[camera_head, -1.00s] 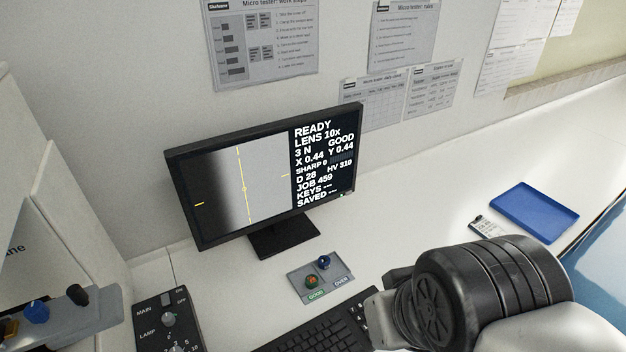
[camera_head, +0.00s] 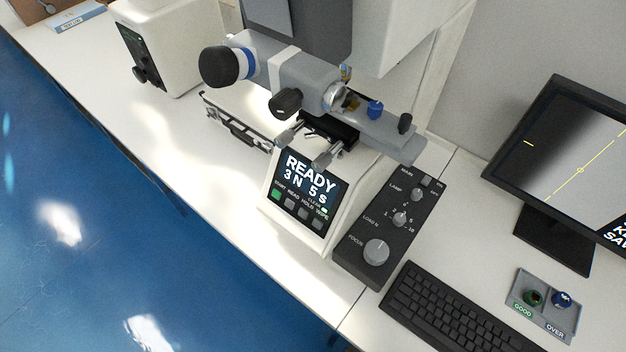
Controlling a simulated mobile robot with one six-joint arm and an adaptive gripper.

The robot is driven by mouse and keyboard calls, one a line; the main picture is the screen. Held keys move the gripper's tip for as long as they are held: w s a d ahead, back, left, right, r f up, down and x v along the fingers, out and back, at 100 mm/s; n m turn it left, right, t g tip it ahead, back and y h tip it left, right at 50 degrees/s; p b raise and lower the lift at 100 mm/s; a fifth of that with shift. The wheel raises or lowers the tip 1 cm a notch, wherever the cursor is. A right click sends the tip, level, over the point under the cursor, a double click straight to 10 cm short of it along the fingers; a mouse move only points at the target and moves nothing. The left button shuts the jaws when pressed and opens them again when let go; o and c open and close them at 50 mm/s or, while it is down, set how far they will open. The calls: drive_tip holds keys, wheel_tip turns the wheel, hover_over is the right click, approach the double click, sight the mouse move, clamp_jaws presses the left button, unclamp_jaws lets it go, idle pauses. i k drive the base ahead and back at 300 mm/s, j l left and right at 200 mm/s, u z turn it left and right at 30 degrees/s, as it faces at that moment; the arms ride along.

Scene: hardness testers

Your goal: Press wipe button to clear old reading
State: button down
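The hardness tester's front panel (camera_head: 283,222) is white and faces the table's front edge. Its lit screen (camera_head: 311,178) reads "READY", "3 N 5 s", with a small "CLEAR" label near the lower right. Below the screen is a row of buttons under the labels START, READ, HOLD and WIPE. The start button (camera_head: 276,194) is green. My gripper is not visible in the current view.
A dark control box (camera_head: 385,240) with knobs stands right of the panel. A keyboard (camera_head: 445,310), a monitor (camera_head: 560,165) and a grey tray (camera_head: 545,312) marked GOOD and OVER lie further right. The tester's stage and eyepiece (camera_head: 222,66) overhang behind the panel. Blue floor (camera_head: 120,240) lies in front.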

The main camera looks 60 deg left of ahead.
sight(318, 224)
drive_tip(key=u, duration=2.3)
